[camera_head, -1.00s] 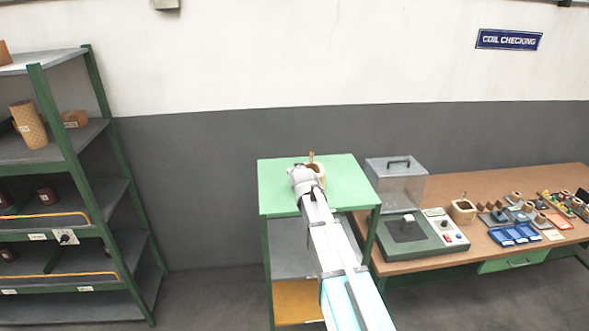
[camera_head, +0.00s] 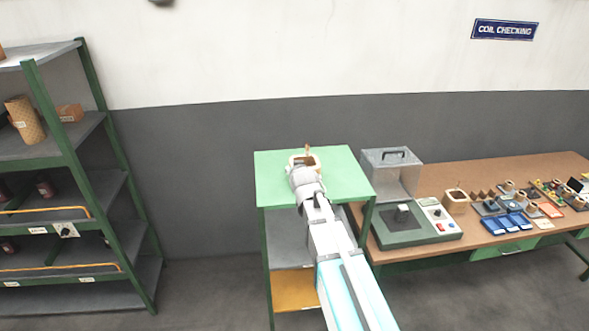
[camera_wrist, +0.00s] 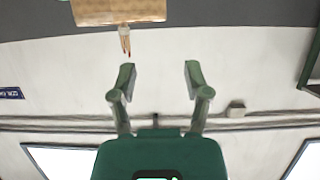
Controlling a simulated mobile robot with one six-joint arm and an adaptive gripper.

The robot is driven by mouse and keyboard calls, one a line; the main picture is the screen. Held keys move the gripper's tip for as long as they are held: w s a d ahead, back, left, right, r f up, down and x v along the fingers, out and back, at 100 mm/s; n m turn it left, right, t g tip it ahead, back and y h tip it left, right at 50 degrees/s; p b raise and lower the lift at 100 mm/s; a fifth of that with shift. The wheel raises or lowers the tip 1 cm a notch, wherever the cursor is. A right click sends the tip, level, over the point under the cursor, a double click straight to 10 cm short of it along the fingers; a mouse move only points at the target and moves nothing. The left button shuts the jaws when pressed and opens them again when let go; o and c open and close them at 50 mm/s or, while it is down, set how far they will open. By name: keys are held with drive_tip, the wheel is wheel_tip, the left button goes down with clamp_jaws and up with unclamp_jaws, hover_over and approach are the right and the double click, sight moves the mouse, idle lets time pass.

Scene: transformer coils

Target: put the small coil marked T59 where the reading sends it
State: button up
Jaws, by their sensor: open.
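A tan coil with thin leads standing up (camera_head: 314,159) is on the green top of a stand (camera_head: 275,190). My gripper (camera_head: 302,166) is close in front of it and partly hides it. The wrist view is upside down: part of a tan block with leads (camera_wrist: 118,12) shows at its top edge, outside the fingers. My gripper (camera_wrist: 158,80) is open there with nothing between its fingertips. No T59 mark or reading is legible.
On the bench (camera_head: 470,247) to the right are a tester (camera_head: 412,228) with a clear cover (camera_head: 392,172), a tan pot-like coil (camera_head: 455,203), blue trays (camera_head: 507,223) and several small coils. A shelf rack (camera_head: 65,150) stands at left, with grey wall between.

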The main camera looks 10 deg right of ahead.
drive_tip(key=shift+s, duration=0.1)
idle(0.3)
drive_tip(key=s+d+f+g, duration=0.1)
drive_tip(key=s+f+g, duration=0.2)
drive_tip(key=s, duration=0.7)
drive_tip(key=s+d+f+g, duration=0.1)
drive_tip(key=s+f+g, duration=0.3)
drive_tip(key=s, duration=0.6)
drive_tip(key=s+d+f+g, duration=0.1)
drive_tip(key=s+f+g, duration=0.3)
drive_tip(key=s, duration=0.6)
drive_tip(key=shift+s+d+f+g, duration=0.2)
drive_tip(key=shift+d+g, duration=0.15)
drive_tip(key=shift+g, duration=0.85)
wheel_tip(320, 180, down, 16)
drive_tip(key=b, duration=1.6)
